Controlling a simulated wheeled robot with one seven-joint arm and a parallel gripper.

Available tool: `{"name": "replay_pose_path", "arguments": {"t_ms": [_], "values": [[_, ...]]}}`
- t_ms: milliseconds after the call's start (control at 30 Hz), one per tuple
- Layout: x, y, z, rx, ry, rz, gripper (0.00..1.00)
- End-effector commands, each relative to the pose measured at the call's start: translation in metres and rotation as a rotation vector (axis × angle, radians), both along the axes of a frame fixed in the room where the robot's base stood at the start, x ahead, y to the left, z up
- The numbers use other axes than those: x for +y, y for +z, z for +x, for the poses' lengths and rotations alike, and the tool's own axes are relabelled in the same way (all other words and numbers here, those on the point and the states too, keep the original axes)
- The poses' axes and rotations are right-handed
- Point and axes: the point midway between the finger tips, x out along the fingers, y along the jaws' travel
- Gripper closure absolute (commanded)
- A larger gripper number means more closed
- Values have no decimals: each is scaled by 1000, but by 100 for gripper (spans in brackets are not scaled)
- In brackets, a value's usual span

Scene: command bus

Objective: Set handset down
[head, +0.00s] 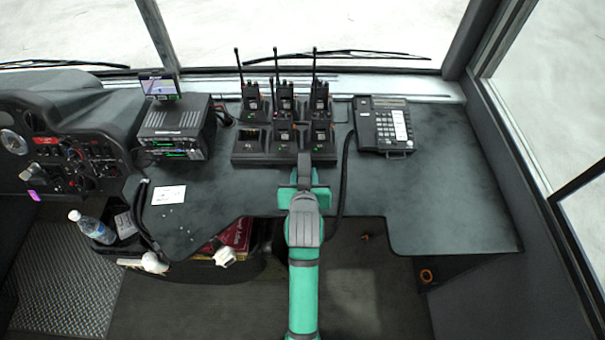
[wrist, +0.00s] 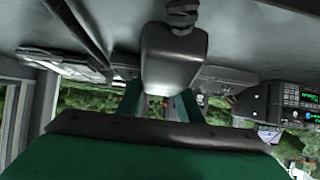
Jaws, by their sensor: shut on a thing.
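My gripper (head: 304,182) is shut on a dark grey handset (head: 304,166), seen end-on just in front of the radio rack. In the wrist view the handset (wrist: 175,55) is a grey block between the green fingers, with a ribbed cord end at its top edge. The desk phone (head: 384,126), with a keypad and pale label, sits on the desk to the right of my gripper. A black cord (head: 346,170) runs from beside the phone down over the desk's front edge. I cannot tell whether the handset touches the desk.
A charger rack (head: 250,156) with several upright radios stands beyond my gripper. A radio console (head: 172,135) and a white card (head: 168,195) are at the left. The desk (head: 450,200) is clear at the right. A bottle (head: 92,227) lies lower left.

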Motion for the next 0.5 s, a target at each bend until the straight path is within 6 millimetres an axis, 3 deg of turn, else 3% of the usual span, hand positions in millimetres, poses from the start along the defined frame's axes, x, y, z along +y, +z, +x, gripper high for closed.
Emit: {"name": "replay_pose_path", "arguments": {"t_ms": [300,333,400,500], "values": [[1,-6,0,-1,2,0,94],[2,-7,0,-1,3,1,65],[3,-6,0,-1,4,0,49],[4,-6,0,-1,7,0,49]]}}
